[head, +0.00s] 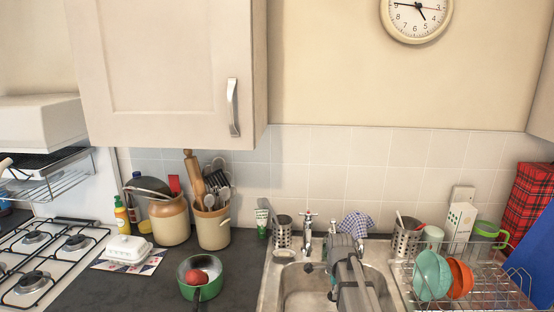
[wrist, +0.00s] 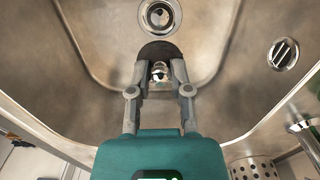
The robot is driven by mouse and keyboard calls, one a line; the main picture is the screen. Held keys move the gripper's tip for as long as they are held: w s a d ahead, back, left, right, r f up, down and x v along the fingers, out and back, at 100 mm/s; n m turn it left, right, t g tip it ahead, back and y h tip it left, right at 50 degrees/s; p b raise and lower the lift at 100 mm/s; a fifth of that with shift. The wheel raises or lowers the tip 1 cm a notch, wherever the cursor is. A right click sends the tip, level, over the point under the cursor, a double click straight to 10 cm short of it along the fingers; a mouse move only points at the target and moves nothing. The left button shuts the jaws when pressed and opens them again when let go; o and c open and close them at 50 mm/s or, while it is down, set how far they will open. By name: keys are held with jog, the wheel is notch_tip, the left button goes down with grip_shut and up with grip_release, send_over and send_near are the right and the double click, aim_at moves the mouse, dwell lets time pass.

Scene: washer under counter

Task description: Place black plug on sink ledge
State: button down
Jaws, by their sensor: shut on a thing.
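The black plug (wrist: 159,50) shows in the wrist view as a dark rounded disc at the fingertips. My gripper (wrist: 160,68) is shut on it, with a shiny metal part between the fingers. The plug is over the steel basin, near the drain hole (wrist: 159,16) in the picture. In the head view my arm reaches over the sink, and the fingers and plug cannot be made out. The sink ledge (head: 299,256) runs behind the basin by the taps, and its metal rim also shows low in the wrist view (wrist: 240,147).
A tap (head: 308,228) stands behind the basin. A perforated steel holder (head: 283,232) is left of it. A dish rack (head: 480,287) with bowls is on the right. A green pot (head: 201,289) stands on the counter at left. A round overflow (wrist: 283,54) is on the basin wall.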

jog(key=shift+r, duration=0.1)
notch_tip(320, 180, up, 17)
jog(key=p, duration=1.7)
jog(key=shift+s, duration=0.1)
